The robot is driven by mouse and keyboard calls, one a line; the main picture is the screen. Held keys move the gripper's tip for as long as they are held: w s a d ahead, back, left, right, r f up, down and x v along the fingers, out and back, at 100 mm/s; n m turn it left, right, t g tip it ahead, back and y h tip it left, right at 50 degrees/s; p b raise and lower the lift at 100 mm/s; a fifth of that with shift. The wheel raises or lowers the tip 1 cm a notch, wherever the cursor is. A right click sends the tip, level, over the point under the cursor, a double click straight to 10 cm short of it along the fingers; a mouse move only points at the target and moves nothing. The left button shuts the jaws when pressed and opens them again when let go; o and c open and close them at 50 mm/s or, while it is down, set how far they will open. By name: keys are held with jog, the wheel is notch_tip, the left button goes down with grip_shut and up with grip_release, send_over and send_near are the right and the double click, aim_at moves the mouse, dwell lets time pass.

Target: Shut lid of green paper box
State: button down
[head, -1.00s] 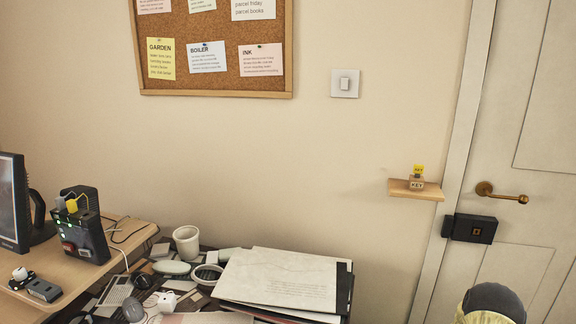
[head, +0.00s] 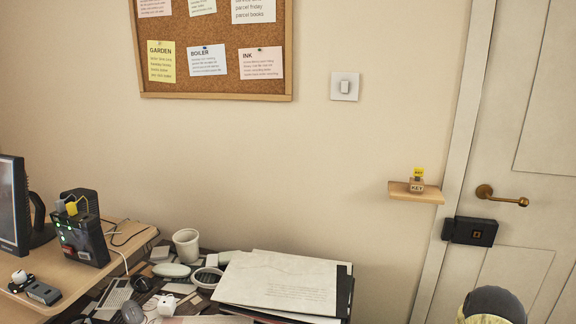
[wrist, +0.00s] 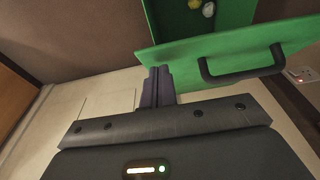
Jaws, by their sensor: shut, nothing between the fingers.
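The green paper box (wrist: 188,22) shows at the top of the wrist view, partly cut off by the frame. Its green lid (wrist: 190,55) stands out from the box as a broad panel with a black handle (wrist: 240,66) toward the right. The lid is open, and a yellowish and a pale small item show inside the box. My gripper (wrist: 157,74) is shut and empty. Its fingertips are at the lid's lower left part, left of the handle; I cannot tell whether they touch it. The head view does not show the box or the gripper.
In the head view, a cluttered surface holds a stack of papers (head: 280,283) and a white cup (head: 186,245). A desk with a monitor (head: 14,205) is at left. A small shelf (head: 416,193) juts from the wall beside the door (head: 536,150).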

dwell(0.4)
notch_tip(320, 180, down, 7)
jog(key=s+b, duration=0.3)
jog(key=b, duration=0.1)
jog(key=shift+a+f, duration=0.2)
jog(key=shift+a, duration=0.25)
dwell(0.4)
jog(key=shift+f, duration=0.1)
notch_tip(320, 180, down, 7)
jog(key=s+b, duration=0.1)
jog(key=b, duration=0.3)
jog(key=shift+s+a+f+b, duration=0.15)
jog(key=shift+b, duration=0.2)
jog(key=shift+f, duration=0.1)
dwell(0.4)
notch_tip(320, 180, up, 6)
jog(key=p, duration=0.4)
jog(key=shift+p, duration=0.35)
dwell(0.5)
